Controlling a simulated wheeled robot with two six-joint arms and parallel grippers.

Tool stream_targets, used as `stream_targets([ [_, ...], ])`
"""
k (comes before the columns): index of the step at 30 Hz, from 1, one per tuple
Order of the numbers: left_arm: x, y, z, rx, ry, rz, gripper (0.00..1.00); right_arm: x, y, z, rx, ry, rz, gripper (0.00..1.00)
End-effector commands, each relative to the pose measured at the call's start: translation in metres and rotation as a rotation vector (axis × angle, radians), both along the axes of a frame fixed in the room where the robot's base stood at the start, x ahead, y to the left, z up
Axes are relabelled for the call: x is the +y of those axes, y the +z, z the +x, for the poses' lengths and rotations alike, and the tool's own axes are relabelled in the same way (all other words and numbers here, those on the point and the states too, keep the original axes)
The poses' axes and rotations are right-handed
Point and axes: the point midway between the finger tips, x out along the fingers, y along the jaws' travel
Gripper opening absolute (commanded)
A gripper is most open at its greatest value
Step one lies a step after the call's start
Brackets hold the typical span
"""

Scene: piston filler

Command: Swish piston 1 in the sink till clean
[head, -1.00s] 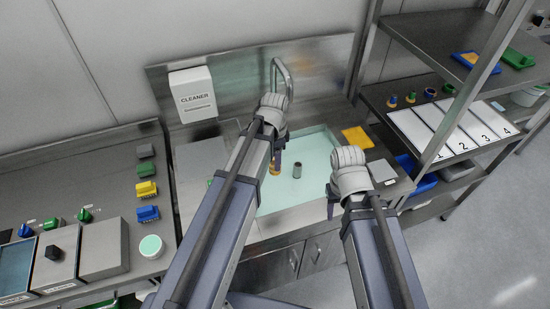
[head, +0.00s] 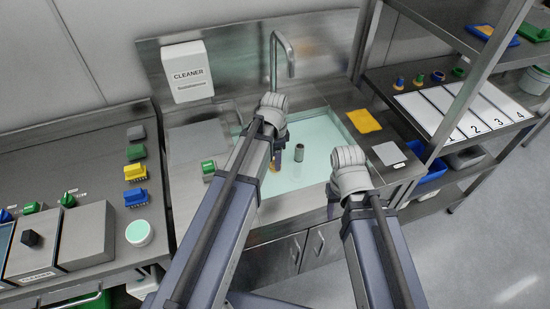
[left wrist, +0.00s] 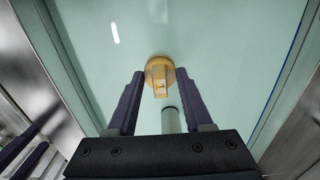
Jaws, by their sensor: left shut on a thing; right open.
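Piston 1 appears as a yellow-orange round-headed part (left wrist: 160,72) between the fingertips of my left gripper (left wrist: 158,80) in the left wrist view. The left gripper (head: 274,165) is shut on it, over the sink basin (head: 318,133) with its pale teal water. How deep the piston sits is hard to tell, as my left arm partly covers it in the head view. My right gripper (head: 333,207) is open and empty at the sink's front right edge, partly hidden by its wrist.
A tap (head: 281,60) rises behind. A green brush (head: 208,170) lies left of the basin, a yellow sponge-like pad (head: 364,121) right. Numbered mats (head: 465,113) lie on the right-hand shelf.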

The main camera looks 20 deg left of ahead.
Motion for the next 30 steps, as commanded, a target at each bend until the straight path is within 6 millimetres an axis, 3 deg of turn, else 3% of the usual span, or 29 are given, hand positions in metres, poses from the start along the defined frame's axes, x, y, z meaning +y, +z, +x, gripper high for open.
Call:
stream_targets([
  [1,0.0,-0.01,0.0,0.0,0.0,0.0,0.0,0.0,-0.01,0.0,0.0,0.0,0.0,0.5],
  [13,0.0,-0.045,0.0,0.0,0.0,0.0,0.0,0.0,-0.045,0.0,0.0,0.0,0.0,0.5],
  [30,0.0,-0.048,0.0,0.0,0.0,0.0,0.0,0.0,-0.048,0.0,0.0,0.0,0.0,0.5],
])
